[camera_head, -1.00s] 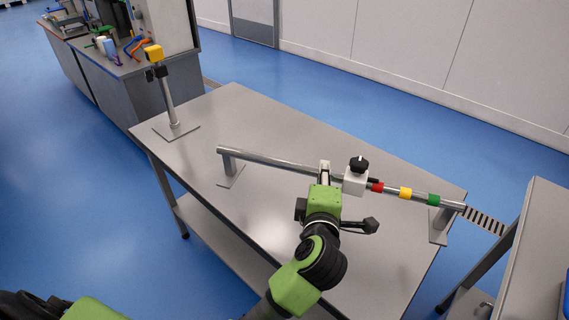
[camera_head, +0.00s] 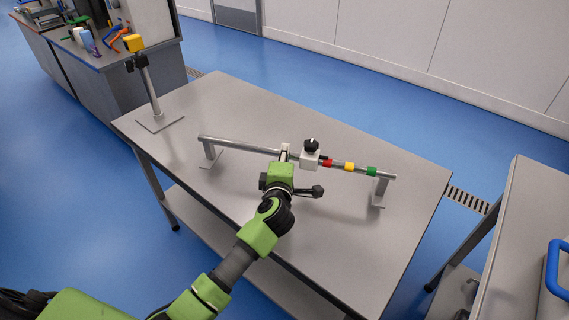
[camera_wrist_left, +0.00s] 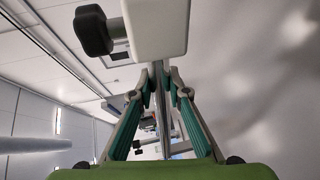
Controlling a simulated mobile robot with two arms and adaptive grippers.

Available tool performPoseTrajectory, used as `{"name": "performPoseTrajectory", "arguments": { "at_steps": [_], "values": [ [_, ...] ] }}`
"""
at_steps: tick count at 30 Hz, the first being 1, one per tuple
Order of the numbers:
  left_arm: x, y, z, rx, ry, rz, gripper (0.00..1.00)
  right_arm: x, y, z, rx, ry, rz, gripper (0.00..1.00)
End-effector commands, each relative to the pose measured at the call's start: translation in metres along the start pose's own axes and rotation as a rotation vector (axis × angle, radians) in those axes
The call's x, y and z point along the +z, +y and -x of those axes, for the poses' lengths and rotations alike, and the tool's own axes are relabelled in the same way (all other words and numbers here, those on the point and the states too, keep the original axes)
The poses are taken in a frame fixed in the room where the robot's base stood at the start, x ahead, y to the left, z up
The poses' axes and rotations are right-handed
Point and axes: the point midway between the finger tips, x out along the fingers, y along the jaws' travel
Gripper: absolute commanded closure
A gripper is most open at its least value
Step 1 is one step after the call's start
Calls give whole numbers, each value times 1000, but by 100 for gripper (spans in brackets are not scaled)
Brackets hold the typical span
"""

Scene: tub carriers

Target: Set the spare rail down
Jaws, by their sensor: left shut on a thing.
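The spare rail (camera_head: 240,147) is a long metal bar with a post and flat foot near each end. Red, yellow and green bands mark its right part. A white block (camera_head: 310,160) with a black knob sits on the bar, just right of my left gripper (camera_head: 284,155). That gripper is shut on the rail near its middle. In the left wrist view the fingers (camera_wrist_left: 160,85) close around the bar, with the white block (camera_wrist_left: 158,28) beyond. The rail's feet are at or just above the grey table (camera_head: 270,105); contact is unclear. My right gripper is out of view.
A second table (camera_head: 515,240) with a blue-handled item (camera_head: 556,270) stands at the right. A cluttered bench (camera_head: 95,75) is at the back left. The table's back part is clear.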

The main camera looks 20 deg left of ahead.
Motion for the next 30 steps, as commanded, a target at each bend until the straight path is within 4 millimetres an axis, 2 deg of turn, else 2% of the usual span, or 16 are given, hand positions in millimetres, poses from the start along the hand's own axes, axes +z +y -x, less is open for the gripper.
{"name": "performPoseTrajectory", "arguments": {
  "at_steps": [6,18,19,21,30],
  "values": [
    [1,-24,-6,6,-1,1,100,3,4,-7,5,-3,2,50],
    [1,-28,-6,6,-1,1,100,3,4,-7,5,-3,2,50],
    [1,-32,-6,-2,1,-1,79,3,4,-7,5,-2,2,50],
    [1,-32,-6,-2,1,-1,67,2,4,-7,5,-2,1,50],
    [1,-31,-6,-1,0,-1,67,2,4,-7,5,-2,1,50]
  ]
}}
